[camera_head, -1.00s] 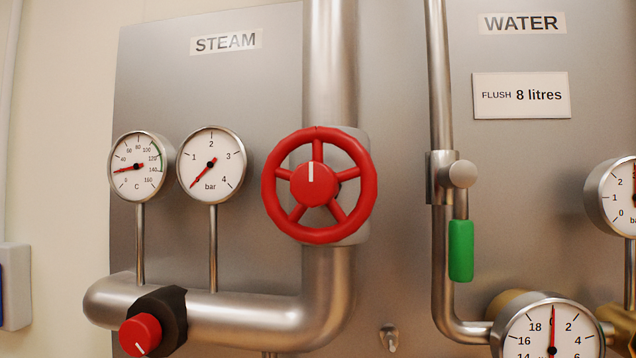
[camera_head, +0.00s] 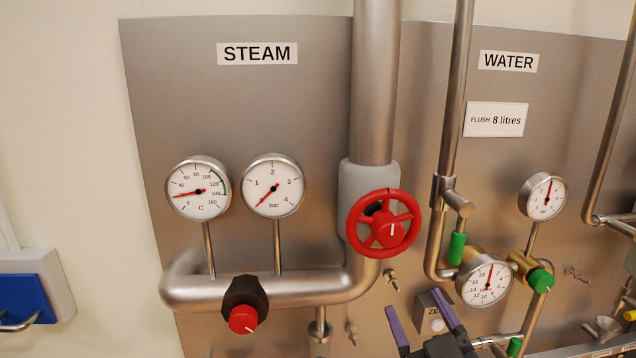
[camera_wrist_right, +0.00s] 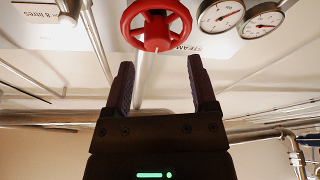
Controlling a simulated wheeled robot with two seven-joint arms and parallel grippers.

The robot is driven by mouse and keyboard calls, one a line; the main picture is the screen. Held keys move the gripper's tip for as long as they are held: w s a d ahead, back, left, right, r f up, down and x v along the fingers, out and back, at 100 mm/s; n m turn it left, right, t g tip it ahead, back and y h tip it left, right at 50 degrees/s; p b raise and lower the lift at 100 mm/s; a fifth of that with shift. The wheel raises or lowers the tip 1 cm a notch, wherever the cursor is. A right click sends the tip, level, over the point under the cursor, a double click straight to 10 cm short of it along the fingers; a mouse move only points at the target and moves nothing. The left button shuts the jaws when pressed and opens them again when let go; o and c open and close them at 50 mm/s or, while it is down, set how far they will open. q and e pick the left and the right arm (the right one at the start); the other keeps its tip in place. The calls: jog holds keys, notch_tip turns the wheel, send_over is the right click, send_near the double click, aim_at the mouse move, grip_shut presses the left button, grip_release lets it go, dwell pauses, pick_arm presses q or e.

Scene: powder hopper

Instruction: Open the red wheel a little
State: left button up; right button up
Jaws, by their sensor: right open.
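The red wheel (camera_head: 384,223) is a spoked handwheel on the vertical steam pipe, right of the two steam gauges. A white mark shows on its hub. In the right wrist view the red wheel (camera_wrist_right: 156,25) is at the top, beyond the fingertips. My right gripper (camera_head: 424,308) is at the bottom of the head view, below and right of the wheel, with its purple fingers apart. In the wrist view the gripper (camera_wrist_right: 159,85) is open and empty, apart from the wheel. My left gripper is not in view.
A temperature gauge (camera_head: 198,188) and a bar gauge (camera_head: 273,186) stand left of the wheel. A red knob (camera_head: 243,319) sits on the lower steam pipe. The green water lever (camera_head: 456,249), water gauge (camera_head: 485,281) and brass valve (camera_head: 524,266) crowd the right side.

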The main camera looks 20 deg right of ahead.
aim_at(392, 238)
jog(key=shift+t, duration=0.4)
jog(key=w+r+b, duration=0.1)
jog(key=w+b, duration=0.1)
jog(key=w+r+b, duration=0.1)
jog(key=r+b, duration=0.1)
jog(key=b, duration=0.1)
jog(key=shift+w+d+r, duration=0.1)
jog(key=shift+w+r, duration=0.1)
jog(key=shift+w, duration=0.2)
jog(key=x, duration=0.2)
jog(key=r+p+x, duration=0.1)
jog(key=x, duration=0.1)
jog(key=shift+w+r, duration=0.1)
jog(key=shift+w, duration=0.4)
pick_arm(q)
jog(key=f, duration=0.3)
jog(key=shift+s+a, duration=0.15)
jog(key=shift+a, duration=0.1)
pick_arm(e)
jog(key=shift+c, duration=0.3)
jog(key=c, duration=0.7)
grip_shut()
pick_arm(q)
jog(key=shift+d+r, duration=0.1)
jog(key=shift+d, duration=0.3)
